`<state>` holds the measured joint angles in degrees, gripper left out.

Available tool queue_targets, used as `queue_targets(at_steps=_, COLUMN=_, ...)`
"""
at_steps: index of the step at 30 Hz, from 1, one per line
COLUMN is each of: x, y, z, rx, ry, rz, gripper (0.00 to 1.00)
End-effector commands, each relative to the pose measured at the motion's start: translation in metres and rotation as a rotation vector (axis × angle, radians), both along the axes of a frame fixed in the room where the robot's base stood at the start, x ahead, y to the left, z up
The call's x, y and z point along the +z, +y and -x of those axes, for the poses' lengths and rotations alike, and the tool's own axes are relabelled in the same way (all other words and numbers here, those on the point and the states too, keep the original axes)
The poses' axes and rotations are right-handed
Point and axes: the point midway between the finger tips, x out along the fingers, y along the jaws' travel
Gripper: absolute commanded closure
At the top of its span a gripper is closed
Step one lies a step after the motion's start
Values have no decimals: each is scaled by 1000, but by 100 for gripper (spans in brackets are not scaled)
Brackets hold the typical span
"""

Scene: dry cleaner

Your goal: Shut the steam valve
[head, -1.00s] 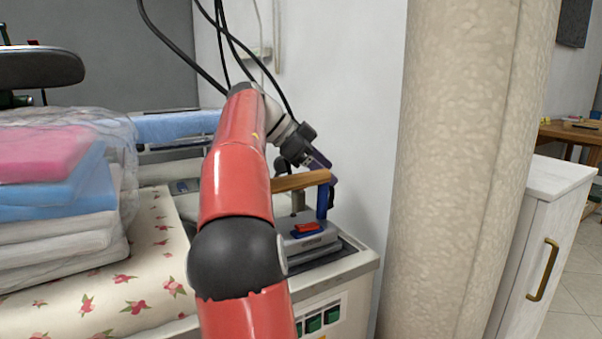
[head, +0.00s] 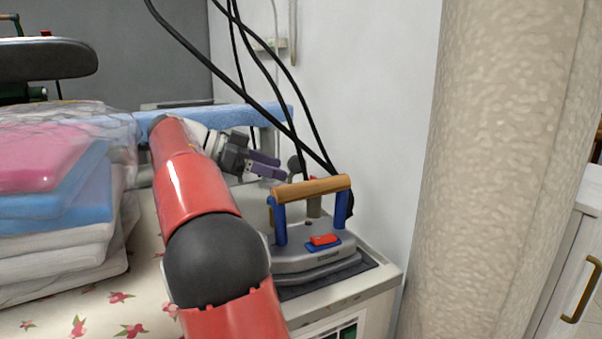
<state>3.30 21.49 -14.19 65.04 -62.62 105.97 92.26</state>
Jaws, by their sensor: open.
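My gripper (head: 268,165), with purple fingers, is open and empty. It points right, behind and left of the steam iron's wooden handle. The grey steam iron (head: 310,255) has blue handle posts and a red switch (head: 323,240) on top. It sits on a dark pad at the right end of the ironing table. A small red part (head: 313,180) shows just behind the handle, right of my fingertips. I cannot tell for sure whether it is the steam valve. A round grey part (head: 294,166) is close to the fingertips; I cannot tell whether they touch.
Black hoses (head: 265,75) hang down behind the iron. Wrapped folded laundry (head: 50,190) stands on the flowered ironing cover (head: 75,315) at left. A thick beige column (head: 505,150) stands at right. A white wall (head: 385,110) is close behind the iron.

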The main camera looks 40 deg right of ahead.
Motion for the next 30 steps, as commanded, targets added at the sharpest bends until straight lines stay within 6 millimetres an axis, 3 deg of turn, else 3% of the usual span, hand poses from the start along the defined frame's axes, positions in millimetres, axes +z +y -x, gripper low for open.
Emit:
queue_targets(at_steps=15, x=-26, y=-55, z=35, rx=-3, ry=1, rz=-1, gripper=39)
queue_targets(at_steps=26, x=-29, y=-60, z=37, rx=-1, ry=0, rz=-1, gripper=39)
queue_targets(at_steps=30, x=-29, y=-60, z=37, rx=-1, ry=0, rz=-1, gripper=57)
